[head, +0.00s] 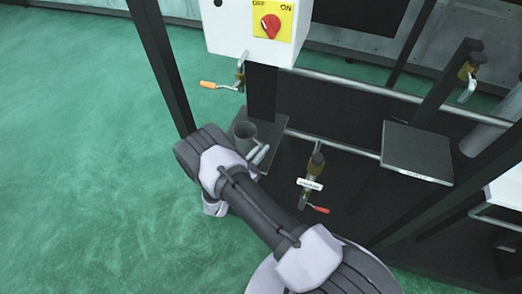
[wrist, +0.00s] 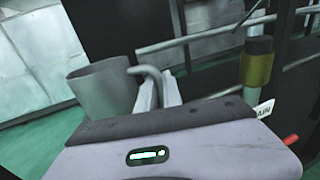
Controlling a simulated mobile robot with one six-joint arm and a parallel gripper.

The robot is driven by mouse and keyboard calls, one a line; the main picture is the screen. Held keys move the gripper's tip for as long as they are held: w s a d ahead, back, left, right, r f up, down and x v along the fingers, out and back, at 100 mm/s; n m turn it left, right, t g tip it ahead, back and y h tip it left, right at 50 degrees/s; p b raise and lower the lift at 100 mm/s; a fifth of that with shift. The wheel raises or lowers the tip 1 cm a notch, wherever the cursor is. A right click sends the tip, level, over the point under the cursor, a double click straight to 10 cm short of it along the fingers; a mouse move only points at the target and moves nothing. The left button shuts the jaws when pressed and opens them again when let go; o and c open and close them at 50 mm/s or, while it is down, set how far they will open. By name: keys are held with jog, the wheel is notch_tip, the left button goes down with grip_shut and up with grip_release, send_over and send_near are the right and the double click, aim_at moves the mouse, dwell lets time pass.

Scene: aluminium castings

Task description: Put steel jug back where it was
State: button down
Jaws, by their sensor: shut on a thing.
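The steel jug (head: 244,138) is a plain grey cup, upright, just beyond the end of my arm in the head view. In the wrist view the jug (wrist: 98,92) stands left of my fingers, its curved handle reaching right to them. My gripper (wrist: 160,92) is shut on the jug's handle; in the head view my gripper (head: 259,154) is small and partly hidden by my wrist. A small dark plate (head: 273,126) lies behind and beside the jug. I cannot tell whether the jug's base touches it; my wrist hides the base in both views.
A white switch box (head: 228,35) with a red knob (head: 270,26) hangs above. A valve with an orange handle (head: 208,85) and one with a red handle (head: 320,209) are close by. Another dark plate (head: 416,150) is at right.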

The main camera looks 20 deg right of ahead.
jog(key=c, duration=1.5)
grip_release()
jog(key=shift+f, duration=0.1)
jog(key=p+v, duration=0.3)
jog(key=v, duration=0.9)
jog(key=s+d+r+m+g+y, duration=0.1)
jog(key=s+d+r+m+g, duration=0.15)
jog(key=r+m+g, duration=0.35)
jog(key=s+d+r+m+g+y, duration=0.1)
jog(key=d+r+m+g, duration=0.2)
jog(key=r, duration=0.5)
jog(key=s+d+r+m+g+y, duration=0.1)
jog(key=s+d+r+m+g, duration=0.15)
jog(key=r+m, duration=0.45)
jog(key=s+a+r+m+t+y, duration=0.2)
jog(key=s+r+m+t+y, duration=0.1)
jog(key=s+r+m+y, duration=0.3)
jog(key=s+a+r+m+t+y, duration=0.2)
jog(key=s+r+m+y, duration=0.5)
jog(key=r, duration=0.4)
jog(key=shift+s+a+r+m+t, duration=0.25)
jog(key=shift+s+a+m+t, duration=0.2)
jog(key=shift+m, duration=0.15)
